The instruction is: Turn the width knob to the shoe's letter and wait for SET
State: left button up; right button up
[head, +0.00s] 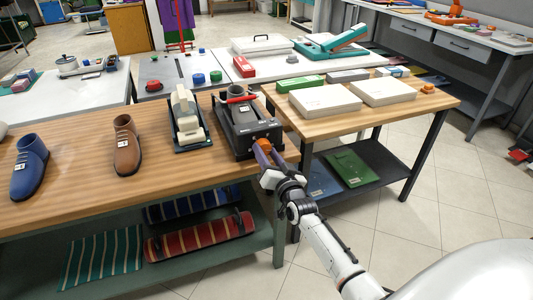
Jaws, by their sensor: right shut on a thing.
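The shoe-width device (236,141) is a black unit at the right end of the wooden workbench. A grey shoe (243,111) sits in it, with a small white label on the shoe and a red lever (241,99) over it. An orange knob (264,144) is at the device's front right corner. My right gripper (266,154) is shut on the orange knob. The letters on the label and around the knob, and any SET sign, are too small to read. My left gripper is not in view.
A blue shoe (29,168) and a brown shoe (127,146) stand left on the workbench (75,178). A tape dispenser-like machine (187,119) stands just left of the device. A second table with white boxes (325,101) is to the right. Open tiled floor lies at right.

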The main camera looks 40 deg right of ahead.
dwell(0.4)
jog(key=o, duration=1)
jog(key=shift+s, duration=0.1)
jog(key=v, duration=1)
jog(key=s+a+f+n+g+y, duration=0.2)
jog(key=s+a+f+n+g, duration=0.1)
jog(key=s+a+f, duration=0.3)
jog(key=s+a+f+n+g+y, duration=0.2)
jog(key=s+a+f, duration=0.4)
jog(key=s, duration=0.5)
jog(key=s+a+f+n+g+y, duration=0.2)
jog(key=s+a+f+n+g, duration=0.2)
jog(key=s+a+f, duration=0.3)
jog(key=shift+s+a+n+y, duration=0.4)
jog(key=shift+s+a+n, duration=0.35)
jog(key=shift+a+n, duration=0.15)
